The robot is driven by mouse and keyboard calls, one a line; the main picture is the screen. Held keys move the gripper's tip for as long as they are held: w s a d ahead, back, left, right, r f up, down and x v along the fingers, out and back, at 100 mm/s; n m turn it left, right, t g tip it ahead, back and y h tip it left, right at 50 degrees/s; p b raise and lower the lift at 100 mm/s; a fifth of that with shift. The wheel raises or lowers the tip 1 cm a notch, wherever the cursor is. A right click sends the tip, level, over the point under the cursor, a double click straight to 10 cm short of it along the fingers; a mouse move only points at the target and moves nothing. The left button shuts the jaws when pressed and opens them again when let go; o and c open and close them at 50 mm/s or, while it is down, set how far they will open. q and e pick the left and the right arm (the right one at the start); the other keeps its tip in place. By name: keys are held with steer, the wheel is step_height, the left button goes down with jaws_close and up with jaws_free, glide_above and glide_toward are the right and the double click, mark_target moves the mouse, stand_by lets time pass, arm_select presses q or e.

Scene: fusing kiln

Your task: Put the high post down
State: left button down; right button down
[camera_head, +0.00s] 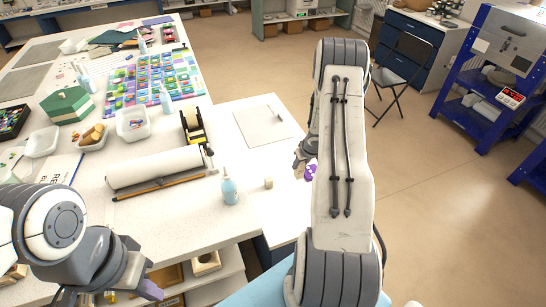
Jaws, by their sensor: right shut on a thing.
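My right gripper (307,168) shows partly beside my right arm, over the right edge of the white worktop. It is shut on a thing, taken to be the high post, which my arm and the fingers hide. A small beige block, perhaps a post (268,183), stands on the worktop left of this gripper. A pale square slab (262,126) lies flat behind it, with a small stick-like thing on its far right part. My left gripper (146,284) is low at the left, in front of the table edge; its jaw gap cannot be made out.
White bins and coloured glass fill the left table. The worktop around the slab is mostly clear.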

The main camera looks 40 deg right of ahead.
steer(key=shift+s+a+f+b, duration=0.7)
steer(key=shift+a+f+b, duration=1.05)
steer(key=shift+b, duration=1.35)
steer(key=shift+s+a+f+b, duration=0.75)
steer(key=shift+a+f+b, duration=1.05)
steer(key=shift+b, duration=1.35)
steer(key=shift+s+a+f+b, duration=0.7)
steer(key=shift+a+f+b, duration=1.05)
steer(key=shift+b, duration=1.35)
steer(key=shift+d+f, duration=0.1)
steer(key=shift+d, duration=0.05)
steer(key=shift+f, duration=0.2)
steer(key=c, duration=0.5)
jaws_free()
